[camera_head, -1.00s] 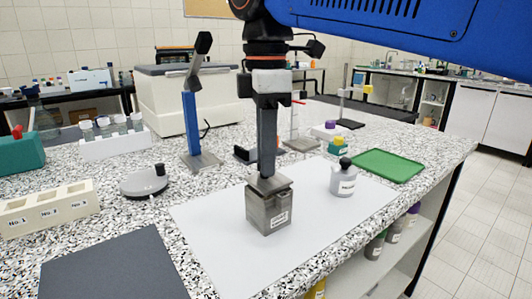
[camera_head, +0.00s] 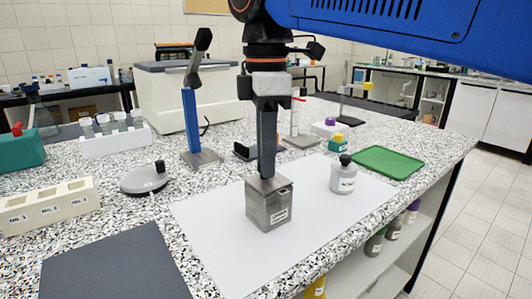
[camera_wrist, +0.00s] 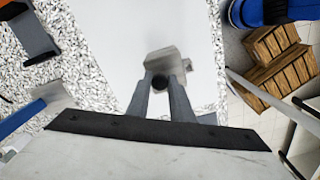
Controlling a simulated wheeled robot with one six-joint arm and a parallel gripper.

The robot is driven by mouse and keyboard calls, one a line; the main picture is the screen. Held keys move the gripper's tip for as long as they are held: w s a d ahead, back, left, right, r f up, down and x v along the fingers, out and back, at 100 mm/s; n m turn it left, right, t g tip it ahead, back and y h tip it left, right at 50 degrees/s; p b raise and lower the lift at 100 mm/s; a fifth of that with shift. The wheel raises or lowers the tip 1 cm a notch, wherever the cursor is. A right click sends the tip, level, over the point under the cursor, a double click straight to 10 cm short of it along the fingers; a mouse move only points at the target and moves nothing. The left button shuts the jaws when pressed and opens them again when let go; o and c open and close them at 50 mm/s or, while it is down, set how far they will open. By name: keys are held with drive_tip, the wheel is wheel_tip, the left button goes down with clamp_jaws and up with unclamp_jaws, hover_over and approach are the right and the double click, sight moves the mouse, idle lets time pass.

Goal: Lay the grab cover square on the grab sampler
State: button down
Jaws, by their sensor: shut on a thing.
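The grab sampler (camera_head: 268,212) is a grey metal box with a white label on its front, standing upright on the white sheet. My gripper (camera_head: 267,175) points straight down over its top. In the wrist view my gripper (camera_wrist: 161,84) is shut on the dark round knob of the grab cover (camera_wrist: 165,62), a grey plate. In the head view the cover appears to be at the sampler's top and roughly in line with its sides. My fingers hide part of it, and I cannot tell whether it sits fully flat.
A green tray (camera_head: 388,163) lies farther right. A blue-posted stand (camera_head: 192,125) and a grey round device (camera_head: 146,178) are at the left. The front of the sheet is clear.

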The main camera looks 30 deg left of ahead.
drive_tip(key=shift+f, duration=0.1)
drive_tip(key=c, duration=1.5)
unclamp_jaws()
drive_tip(key=shift+r, duration=3.5)
